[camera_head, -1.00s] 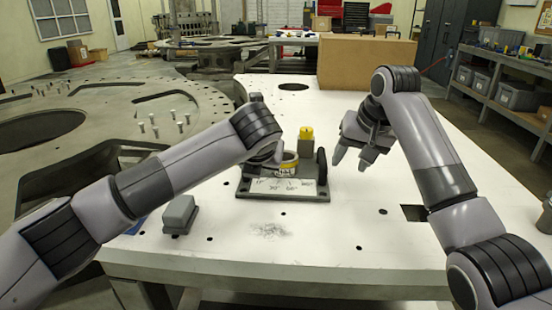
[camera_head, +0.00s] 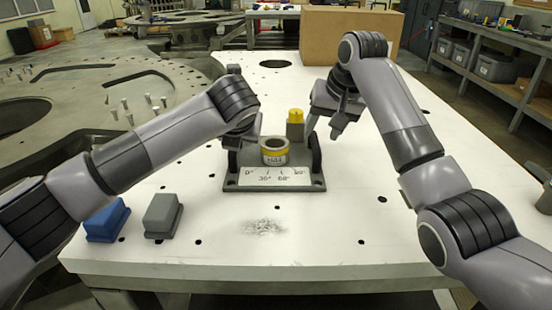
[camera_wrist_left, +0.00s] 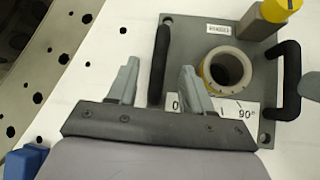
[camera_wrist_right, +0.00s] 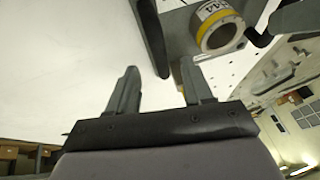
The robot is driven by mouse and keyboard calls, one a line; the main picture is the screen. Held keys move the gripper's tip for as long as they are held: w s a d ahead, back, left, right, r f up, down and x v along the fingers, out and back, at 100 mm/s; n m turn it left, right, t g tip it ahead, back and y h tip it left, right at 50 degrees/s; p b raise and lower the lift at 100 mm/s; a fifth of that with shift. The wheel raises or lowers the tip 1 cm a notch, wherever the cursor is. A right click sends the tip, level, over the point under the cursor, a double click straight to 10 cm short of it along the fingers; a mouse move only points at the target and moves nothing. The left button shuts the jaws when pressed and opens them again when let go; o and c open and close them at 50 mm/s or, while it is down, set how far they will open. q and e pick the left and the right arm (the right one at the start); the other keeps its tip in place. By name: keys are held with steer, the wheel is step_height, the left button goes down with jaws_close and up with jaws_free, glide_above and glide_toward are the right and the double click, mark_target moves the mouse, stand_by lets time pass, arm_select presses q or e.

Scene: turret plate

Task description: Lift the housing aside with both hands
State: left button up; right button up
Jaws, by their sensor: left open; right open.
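The housing is a grey plate (camera_head: 232,186) with an angle-scale label, a ring with a yellow band (camera_head: 274,152), a yellow-capped block (camera_head: 295,128) and a black handle on each side. My left gripper (camera_wrist_left: 158,68) is open; in the left wrist view the left handle (camera_wrist_left: 160,50) shows between its fingers. In the head view its fingers are largely hidden by the wrist. My right gripper (camera_head: 323,131) is open above the right handle (camera_head: 317,155). In the right wrist view that handle (camera_wrist_right: 152,38) lies ahead, between the finger lines. I see no clear contact on either side.
A grey block (camera_head: 163,215) and a blue block (camera_head: 107,220) stand at the front left of the white table (camera_head: 330,235). The front right of the table is open, with small holes. A brown box (camera_head: 345,38) stands at the back.

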mark_target(316, 140)
arm_select(q)
steer(key=shift+x, duration=3.1)
arm_select(e)
steer(key=shift+x, duration=3.1)
arm_select(q)
jaws_close()
arm_select(e)
jaws_close()
steer(key=shift+d, duration=0.1)
arm_select(q)
steer(key=shift+w+r, duration=0.1)
steer(key=shift+r, duration=0.2)
arm_select(e)
steer(key=shift+w+r, duration=0.15)
steer(key=shift+r, duration=0.1)
